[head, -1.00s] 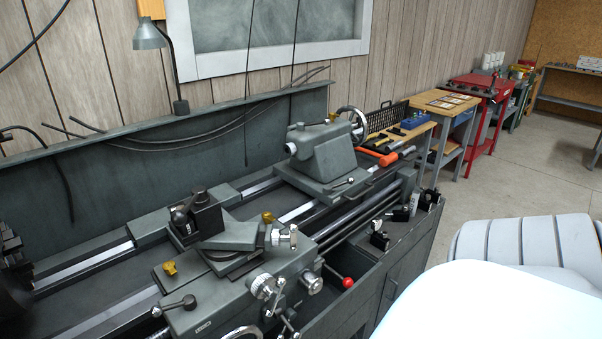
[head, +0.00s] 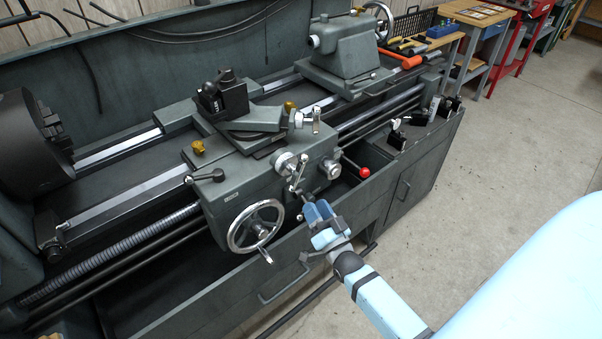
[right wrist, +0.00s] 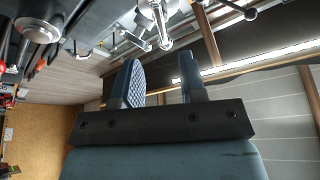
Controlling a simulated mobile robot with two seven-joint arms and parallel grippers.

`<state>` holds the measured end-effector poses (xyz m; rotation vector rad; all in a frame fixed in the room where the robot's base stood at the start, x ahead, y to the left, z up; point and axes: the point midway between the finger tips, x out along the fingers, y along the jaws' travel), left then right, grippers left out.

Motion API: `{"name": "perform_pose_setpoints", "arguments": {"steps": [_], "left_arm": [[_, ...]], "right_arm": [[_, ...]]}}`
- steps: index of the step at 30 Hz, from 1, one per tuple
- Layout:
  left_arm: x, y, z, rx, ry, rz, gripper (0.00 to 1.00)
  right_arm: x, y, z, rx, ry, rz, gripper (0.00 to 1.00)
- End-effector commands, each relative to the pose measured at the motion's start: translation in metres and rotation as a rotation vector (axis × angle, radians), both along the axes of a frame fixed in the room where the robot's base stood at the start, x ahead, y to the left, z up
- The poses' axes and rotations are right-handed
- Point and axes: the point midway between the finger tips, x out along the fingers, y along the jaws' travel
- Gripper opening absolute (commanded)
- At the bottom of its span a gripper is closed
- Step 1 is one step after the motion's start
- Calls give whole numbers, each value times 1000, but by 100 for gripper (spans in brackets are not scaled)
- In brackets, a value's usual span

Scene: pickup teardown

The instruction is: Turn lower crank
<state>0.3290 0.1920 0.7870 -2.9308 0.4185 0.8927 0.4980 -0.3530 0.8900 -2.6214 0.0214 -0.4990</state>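The lathe's lower crank (head: 297,175), a chrome handle with a dial, is on the front of the carriage. Its handle hangs downward toward my right gripper (head: 317,212). In the right wrist view, my right gripper (right wrist: 160,78) has its two fingers apart with nothing between them. Chrome crank parts (right wrist: 160,22) show just beyond the fingertips; any contact is not visible. An upper crank (head: 306,120) sits higher, on the compound slide. My left gripper is not in view.
A large handwheel (head: 256,226) is left of my right gripper, and a red-knobbed lever (head: 364,172) is to its right. The chuck (head: 35,145) is at the left. The tailstock (head: 343,45) is behind. Floor (head: 470,150) is clear on the right.

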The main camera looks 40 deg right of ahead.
Motion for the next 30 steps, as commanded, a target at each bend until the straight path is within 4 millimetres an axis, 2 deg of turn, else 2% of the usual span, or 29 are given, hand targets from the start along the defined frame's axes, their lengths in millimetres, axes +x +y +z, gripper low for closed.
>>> {"name": "perform_pose_setpoints", "arguments": {"steps": [1, 9, 15, 21, 28, 29, 30], "left_arm": [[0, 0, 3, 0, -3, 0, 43], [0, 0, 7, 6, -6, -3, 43], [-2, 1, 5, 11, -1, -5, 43], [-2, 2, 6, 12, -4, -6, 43], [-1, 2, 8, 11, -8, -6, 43], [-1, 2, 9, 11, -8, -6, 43], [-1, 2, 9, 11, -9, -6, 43]], "right_arm": [[12, -1, 6, 0, -2, 0, 38], [65, -7, 25, -2, 0, 0, 38], [92, -10, 34, -1, 0, 0, 38], [102, -11, 37, -1, 2, 1, 38], [102, -11, 37, -1, 2, 1, 38], [102, -11, 37, -1, 2, 1, 36], [102, -11, 37, -1, 2, 1, 27]]}}
